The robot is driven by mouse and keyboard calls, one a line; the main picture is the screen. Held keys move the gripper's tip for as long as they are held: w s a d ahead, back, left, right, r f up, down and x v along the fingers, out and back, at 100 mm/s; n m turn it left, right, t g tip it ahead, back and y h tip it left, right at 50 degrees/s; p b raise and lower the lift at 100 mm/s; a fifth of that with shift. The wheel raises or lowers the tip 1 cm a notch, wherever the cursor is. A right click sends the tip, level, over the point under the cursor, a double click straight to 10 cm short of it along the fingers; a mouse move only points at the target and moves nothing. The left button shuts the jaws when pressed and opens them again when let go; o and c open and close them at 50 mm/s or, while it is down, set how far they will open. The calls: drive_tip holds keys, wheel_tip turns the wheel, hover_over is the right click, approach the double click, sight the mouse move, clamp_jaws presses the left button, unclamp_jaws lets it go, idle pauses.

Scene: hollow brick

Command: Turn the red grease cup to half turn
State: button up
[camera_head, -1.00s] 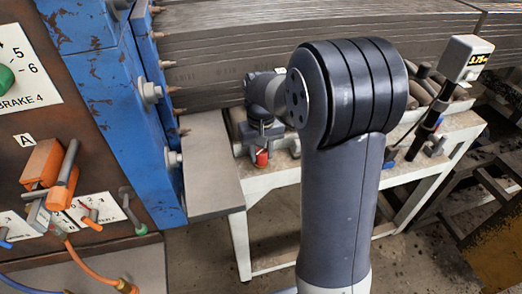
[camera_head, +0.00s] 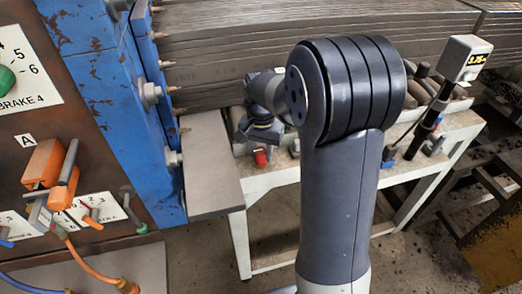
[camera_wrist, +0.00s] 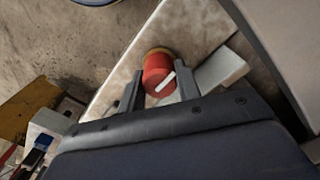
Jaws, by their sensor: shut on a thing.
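The red grease cup (camera_wrist: 158,77) sits on the pale bench (camera_wrist: 130,70), with a brass-coloured rim at its far side and a white pointer line on its red face. In the wrist view the line slants up to the right. My gripper (camera_wrist: 158,88) has one finger on each side of the cup and is shut on it. In the head view the cup (camera_head: 261,157) shows as a small red spot below my gripper (camera_head: 260,140), whose fingers are hard to make out there.
A blue machine frame (camera_head: 115,100) and a panel with an orange handle (camera_head: 42,162) stand at the left. A grey plate (camera_head: 210,165) lies left of the bench. Stacked grey sheets (camera_head: 220,50) fill the back.

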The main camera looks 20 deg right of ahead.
sight(261, 150)
idle(0.4)
drive_tip(key=o, duration=1)
wheel_tip(261, 150, up, 11)
drive_tip(key=shift+f+b, duration=0.1)
drive_tip(key=shift+b, duration=0.2)
drive_tip(key=shift+f, duration=0.1)
wheel_tip(261, 150, down, 11)
drive_tip(key=shift+r+p, duration=0.15)
drive_tip(key=shift+p, duration=0.15)
